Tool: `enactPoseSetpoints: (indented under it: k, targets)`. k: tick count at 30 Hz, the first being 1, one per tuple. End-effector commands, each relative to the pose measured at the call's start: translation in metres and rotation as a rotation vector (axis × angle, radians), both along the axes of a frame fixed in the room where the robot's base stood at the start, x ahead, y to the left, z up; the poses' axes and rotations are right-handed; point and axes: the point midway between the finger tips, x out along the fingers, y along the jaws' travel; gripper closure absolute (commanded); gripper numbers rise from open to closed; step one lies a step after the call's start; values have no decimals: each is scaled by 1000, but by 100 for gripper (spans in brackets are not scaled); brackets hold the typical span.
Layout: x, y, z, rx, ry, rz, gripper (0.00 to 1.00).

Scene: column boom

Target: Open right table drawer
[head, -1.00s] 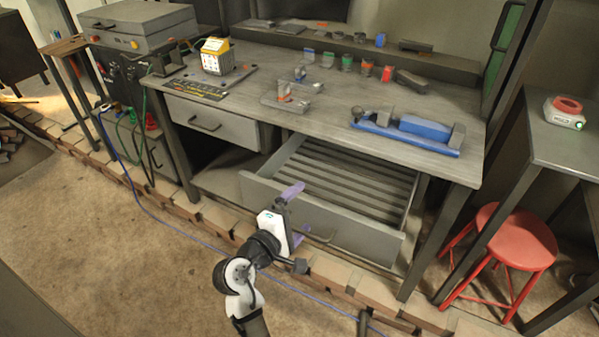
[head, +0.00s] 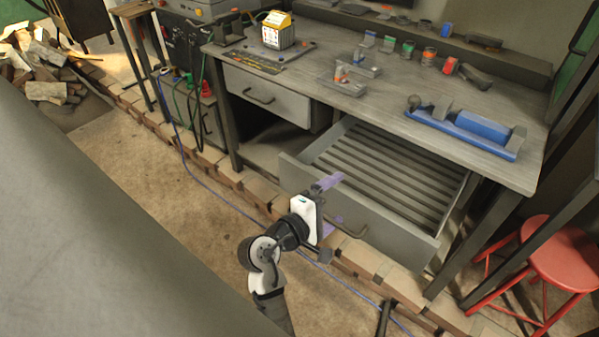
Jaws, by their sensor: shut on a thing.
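The right table drawer (head: 385,229) is pulled well out from under the workbench (head: 375,104). Its slatted inside shows, and it looks empty. A dark bar handle (head: 353,233) is on its front. My gripper (head: 331,206), with purple fingers, is at the drawer front and shut on the left part of the handle. The gripper body hides that part of the handle, so the exact contact is not visible. The left table drawer (head: 266,97) is shut, with its own dark handle.
A red stool (head: 567,252) stands at the right, by a dark-legged table. A blue vise-like tool (head: 465,127) and small parts lie on the workbench. A blue cable (head: 218,195) runs over the floor below the drawer. A large grey surface (head: 90,220) fills the lower left.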

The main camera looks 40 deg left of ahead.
Motion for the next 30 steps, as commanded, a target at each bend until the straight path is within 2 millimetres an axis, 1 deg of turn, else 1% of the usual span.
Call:
enactPoseSetpoints:
  k: [1, 23, 30]
  targets:
    - [-4, 2, 8, 7, -19, 9, 20]
    - [-54, 4, -2, 10, -18, 9, 38]
    - [-71, 4, -5, 9, -16, 9, 52]
